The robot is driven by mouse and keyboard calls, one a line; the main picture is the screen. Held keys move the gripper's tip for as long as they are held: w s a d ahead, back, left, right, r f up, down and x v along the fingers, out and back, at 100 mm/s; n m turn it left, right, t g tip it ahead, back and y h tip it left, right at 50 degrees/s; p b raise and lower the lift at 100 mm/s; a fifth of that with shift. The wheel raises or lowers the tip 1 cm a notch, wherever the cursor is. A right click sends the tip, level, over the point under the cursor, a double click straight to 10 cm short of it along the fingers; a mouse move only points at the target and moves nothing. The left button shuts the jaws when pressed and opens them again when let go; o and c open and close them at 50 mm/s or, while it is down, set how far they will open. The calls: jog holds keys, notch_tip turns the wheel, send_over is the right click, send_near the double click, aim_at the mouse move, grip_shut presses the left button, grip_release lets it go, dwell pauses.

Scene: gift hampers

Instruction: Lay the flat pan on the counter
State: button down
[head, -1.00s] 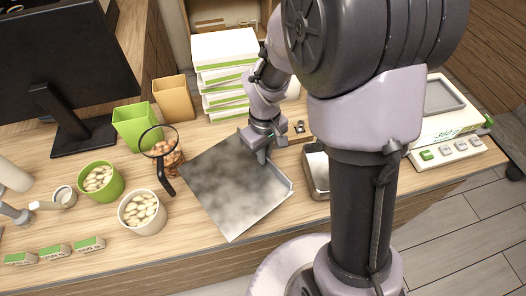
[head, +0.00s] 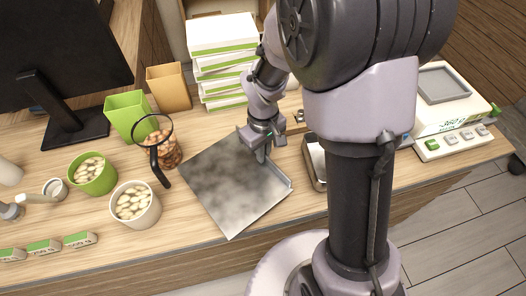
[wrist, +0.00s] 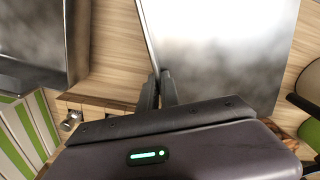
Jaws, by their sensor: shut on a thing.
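The flat pan (head: 228,184) is a square grey metal sheet with a mottled surface and a low raised rim on its right side. In the head view it is at the middle of the wooden counter (head: 110,222), its near corner by the front edge. My gripper (head: 261,156) is shut on the pan's rim at its upper right. The wrist view shows the fingers (wrist: 160,92) pinching the edge of the pan (wrist: 225,45). I cannot tell whether the pan's underside touches the counter.
A jar of brown nuts (head: 166,152) with a black-handled ring stands close left of the pan. A white bucket (head: 137,207) and a green bucket (head: 93,175) are further left. A deep metal tray (head: 315,165) is close right, and a scale (head: 450,115) beyond it. Stacked boxes (head: 222,62) stand behind.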

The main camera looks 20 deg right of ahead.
jog(key=shift+f+b, duration=0.6)
jog(key=shift+f, duration=0.25)
jog(key=shift+f+b, duration=0.5)
jog(key=shift+f, duration=0.1)
dwell(0.4)
grip_release()
dwell(0.5)
jog(key=shift+r, duration=0.2)
dwell(0.6)
jog(key=shift+r+p, duration=3.8)
jog(key=shift+r, duration=0.6)
